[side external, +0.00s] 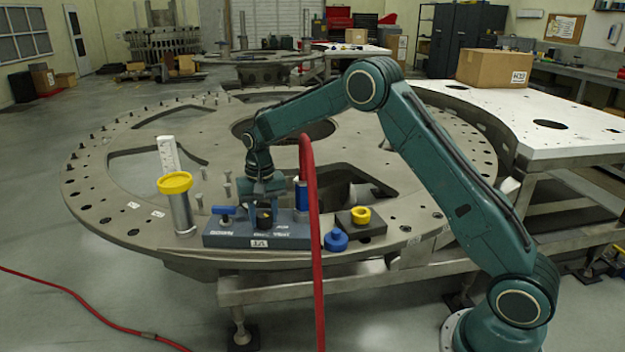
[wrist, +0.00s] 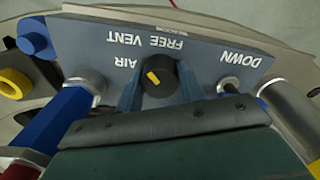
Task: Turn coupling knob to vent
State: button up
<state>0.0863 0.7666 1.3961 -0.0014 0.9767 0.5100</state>
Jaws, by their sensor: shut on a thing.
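The coupling knob (wrist: 166,88) is black with a short yellow mark (wrist: 153,77) on its top. It sits on a blue-grey panel (wrist: 212,55) with upside-down labels AIR, FREE, VENT and DOWN in the wrist view. The yellow mark slants from upper left to lower right; I cannot tell for sure which label it indicates. My gripper (wrist: 160,90) has one finger on each side of the knob and is shut on it. In the side view my gripper (side external: 264,208) points down at the panel (side external: 235,240), over the black knob (side external: 264,217).
A blue knob (side external: 336,240) and a yellow ring on a dark block (side external: 362,217) lie right. A red hose (side external: 314,230) hangs in front.

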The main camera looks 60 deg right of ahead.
aim_at(264, 213)
dwell(0.3)
jog(key=o, duration=1)
jog(key=shift+r, duration=0.15)
notch_tip(264, 213, up, 14)
jog(key=shift+f, duration=0.2)
jog(key=shift+s, duration=0.1)
